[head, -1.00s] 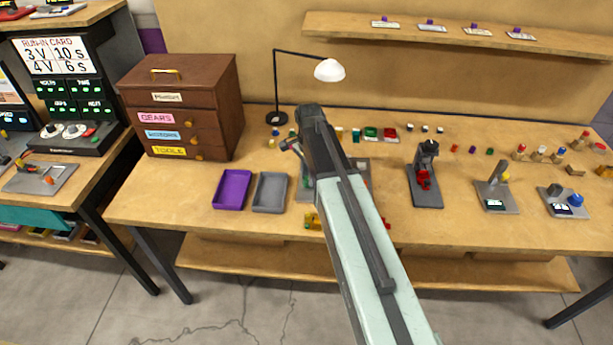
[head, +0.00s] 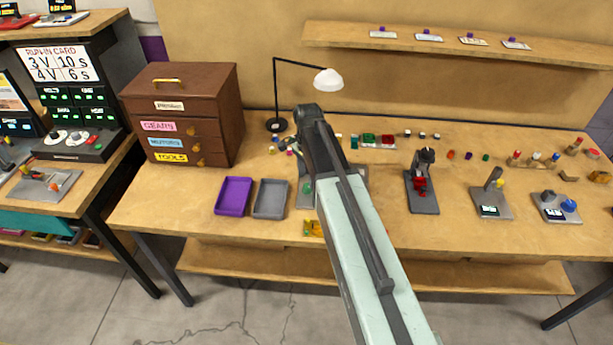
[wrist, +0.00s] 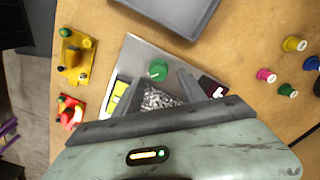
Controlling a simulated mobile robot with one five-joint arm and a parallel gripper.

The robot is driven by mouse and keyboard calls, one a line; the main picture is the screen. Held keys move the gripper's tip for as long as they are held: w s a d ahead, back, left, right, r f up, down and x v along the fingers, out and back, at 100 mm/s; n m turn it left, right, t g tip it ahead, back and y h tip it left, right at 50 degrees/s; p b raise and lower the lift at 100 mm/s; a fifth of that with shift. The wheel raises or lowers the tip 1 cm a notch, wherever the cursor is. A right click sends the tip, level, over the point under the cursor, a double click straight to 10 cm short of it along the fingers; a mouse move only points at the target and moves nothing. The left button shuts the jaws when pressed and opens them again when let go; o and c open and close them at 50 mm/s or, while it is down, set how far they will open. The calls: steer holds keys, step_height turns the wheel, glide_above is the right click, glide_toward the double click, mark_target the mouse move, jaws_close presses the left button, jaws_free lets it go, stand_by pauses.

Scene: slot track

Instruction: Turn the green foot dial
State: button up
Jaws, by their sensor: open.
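The green foot dial (wrist: 158,70) is a small round knob on a grey metal plate (wrist: 137,56) in the wrist view. My gripper (wrist: 157,82) is open, with its two dark fingers apart. The dial shows in the gap near the fingertips; I cannot tell how high the fingers are above it. A bed of grey granules and a yellow-green block (wrist: 118,90) lie on the plate, partly covered by the fingers. In the head view my arm hides most of the plate, and a bit of green (head: 307,188) shows at its left.
A grey tray (wrist: 208,22) lies close beside the plate. Yellow (wrist: 75,55) and red (wrist: 68,113) fixtures stand left of it, and several coloured spools (wrist: 293,44) stand right. In the head view, a purple tray (head: 233,196), a drawer cabinet (head: 215,105) and a lamp (head: 328,79) are near.

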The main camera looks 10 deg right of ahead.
mark_target(306, 185)
step_height(306, 185, up, 5)
steer(key=p, duration=0.3)
steer(key=shift+f, duration=0.3)
steer(key=shift+a, duration=0.15)
steer(key=s+n, duration=0.3)
steer(key=s, duration=0.2)
steer(key=s+n, duration=0.4)
steer(key=s, duration=0.1)
steer(key=s+a+n, duration=0.1)
steer(key=s+n, duration=0.2)
steer(key=s, duration=0.2)
steer(key=shift+s+n, duration=0.15)
steer(key=shift+n, duration=0.15)
steer(key=n, duration=0.3)
